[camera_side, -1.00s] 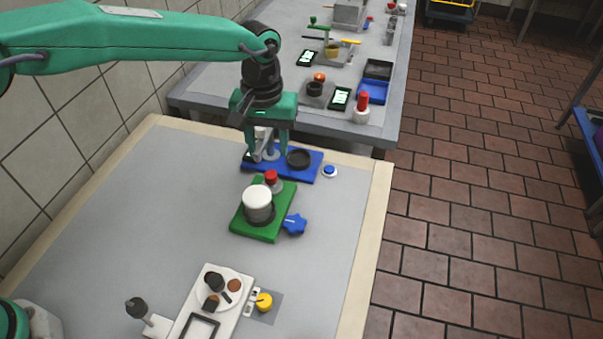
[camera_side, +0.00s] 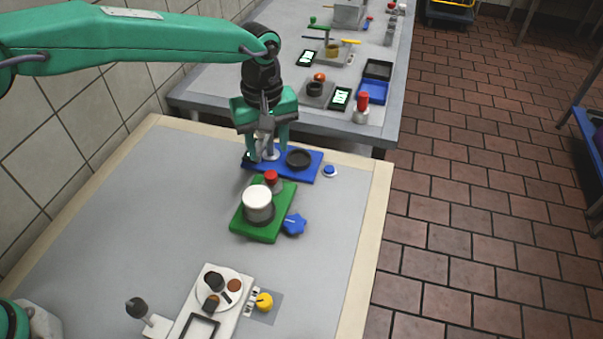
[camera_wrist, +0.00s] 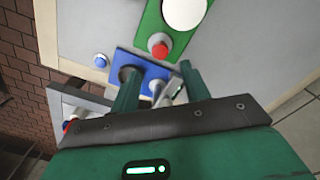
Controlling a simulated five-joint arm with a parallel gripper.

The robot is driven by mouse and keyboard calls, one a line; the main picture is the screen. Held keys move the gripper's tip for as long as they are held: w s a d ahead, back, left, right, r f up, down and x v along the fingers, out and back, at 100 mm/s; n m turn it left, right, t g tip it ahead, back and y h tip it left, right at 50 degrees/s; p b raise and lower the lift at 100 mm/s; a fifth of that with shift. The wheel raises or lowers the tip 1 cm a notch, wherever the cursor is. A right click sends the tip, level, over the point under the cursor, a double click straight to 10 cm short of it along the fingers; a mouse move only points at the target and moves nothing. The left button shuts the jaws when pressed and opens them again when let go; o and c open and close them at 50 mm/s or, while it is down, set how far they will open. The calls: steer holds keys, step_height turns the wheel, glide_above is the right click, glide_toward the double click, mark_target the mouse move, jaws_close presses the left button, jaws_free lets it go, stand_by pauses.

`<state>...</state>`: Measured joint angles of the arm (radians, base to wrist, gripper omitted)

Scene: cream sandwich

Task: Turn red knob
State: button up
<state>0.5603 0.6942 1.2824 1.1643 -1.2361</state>
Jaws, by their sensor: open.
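A red knob (camera_side: 271,177) stands at the far end of the green base (camera_side: 252,228), just behind a white-topped grey cylinder (camera_side: 257,202). In the wrist view my two green fingers (camera_wrist: 160,82) straddle a pale upright part on the blue base. I cannot tell whether they touch it.
A dark round dish (camera_side: 299,158) sits on the blue base, with a blue button (camera_side: 330,170) to its right. A blue star-shaped knob (camera_side: 294,224) is beside the green base. A white board with a yellow knob (camera_side: 264,301) lies in front. The left tabletop is clear.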

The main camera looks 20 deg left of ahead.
mark_target(271, 174)
steer(key=shift+f, duration=3.8)
steer(key=c, duration=1)
